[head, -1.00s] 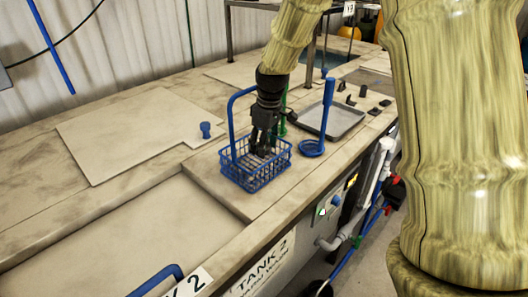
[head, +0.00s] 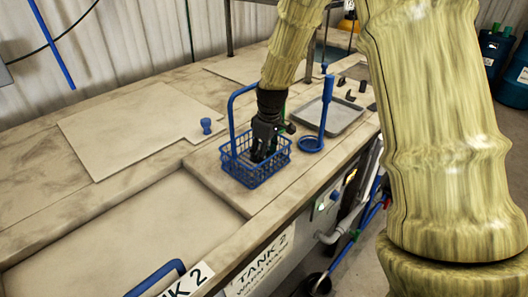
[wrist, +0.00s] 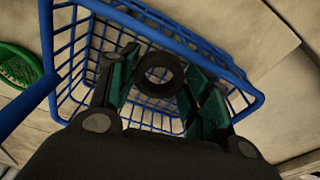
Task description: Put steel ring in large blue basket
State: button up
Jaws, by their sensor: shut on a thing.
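The large blue basket (head: 250,178) stands on the bench top, with its tall hoop handle upright at its left. It is an open wire basket and also fills much of the wrist view (wrist: 185,38). My gripper (head: 262,154) points down into it, its fingers inside the rim. In the wrist view my gripper (wrist: 160,82) is shut on the steel ring (wrist: 160,74), a dark round ring held between the green finger pads. The basket's mesh floor shows around the ring; I cannot tell whether the ring touches it. In the head view the ring is hidden.
A small round blue holder (head: 311,145) with a tall handle stands just right of the basket. Behind it lies a grey tray (head: 335,118). A blue knob (head: 206,126) sits on a cover plate at left. A green mesh basket (wrist: 16,68) shows at the wrist view's left edge.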

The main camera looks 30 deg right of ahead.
jog(key=shift+f, duration=0.5)
jog(key=shift+f, duration=0.1)
jog(key=o, duration=1.1)
jog(key=shift+w+r, duration=0.1)
jog(key=shift+r, duration=0.55)
jog(key=shift+s+d+r+b, duration=0.15)
jog(key=shift+r+b, duration=0.35)
jog(key=shift+r, duration=0.75)
jog(key=shift+s+r+b, duration=0.15)
jog(key=shift+r+b, duration=0.3)
jog(key=shift+r, duration=0.75)
jog(key=shift+s+d+r+b, duration=0.15)
jog(key=shift+r+b, duration=0.35)
jog(key=shift+r, duration=0.75)
